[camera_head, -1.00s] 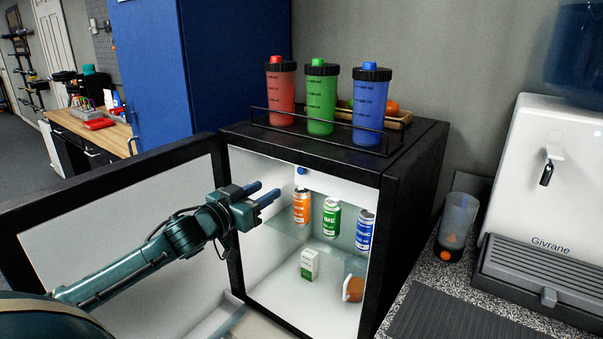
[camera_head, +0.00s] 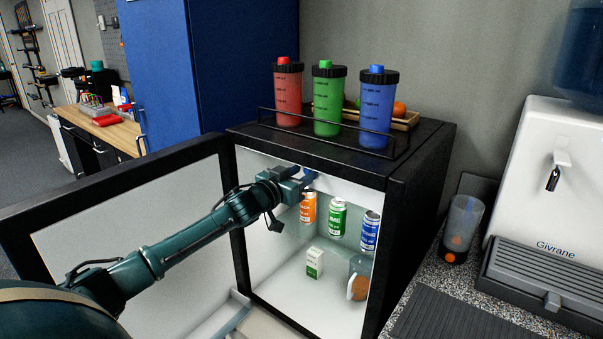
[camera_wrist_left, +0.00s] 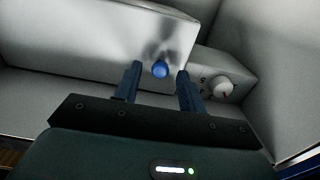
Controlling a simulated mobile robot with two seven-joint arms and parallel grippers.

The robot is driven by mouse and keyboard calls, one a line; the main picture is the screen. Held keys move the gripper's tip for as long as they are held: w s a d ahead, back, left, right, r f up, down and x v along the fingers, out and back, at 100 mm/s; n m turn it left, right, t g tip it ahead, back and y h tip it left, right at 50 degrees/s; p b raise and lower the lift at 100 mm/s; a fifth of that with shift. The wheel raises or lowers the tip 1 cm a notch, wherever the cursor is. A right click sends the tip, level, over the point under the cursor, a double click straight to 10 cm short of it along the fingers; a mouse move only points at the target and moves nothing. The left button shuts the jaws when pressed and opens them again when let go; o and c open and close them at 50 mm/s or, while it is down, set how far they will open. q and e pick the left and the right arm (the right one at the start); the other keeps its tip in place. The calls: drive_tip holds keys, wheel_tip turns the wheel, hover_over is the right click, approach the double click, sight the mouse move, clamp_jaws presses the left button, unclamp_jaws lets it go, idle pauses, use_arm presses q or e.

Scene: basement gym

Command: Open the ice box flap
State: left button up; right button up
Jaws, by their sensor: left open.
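The ice box flap (camera_head: 345,189) is a pale panel at the top inside the open fridge. In the left wrist view the flap (camera_wrist_left: 110,30) is a white front with a round blue knob (camera_wrist_left: 160,69) near its lower edge, and it looks shut. My left gripper (camera_head: 307,180) reaches into the fridge at the flap. In the wrist view the left gripper (camera_wrist_left: 159,72) is open, with the knob between its fingertips; I cannot tell whether they touch it. In the head view the fingers and knob overlap. My right gripper is not in view.
The fridge door (camera_head: 130,215) stands open at left. Orange (camera_head: 308,206), green (camera_head: 337,218) and blue (camera_head: 369,231) cans stand on the glass shelf below the gripper. A carton (camera_head: 314,262) and a jug (camera_head: 358,278) are lower. A dial (camera_wrist_left: 221,86) sits beside the flap.

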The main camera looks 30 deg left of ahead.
use_arm(q)
drive_tip(key=shift+w, duration=0.15)
clamp_jaws()
idle(0.4)
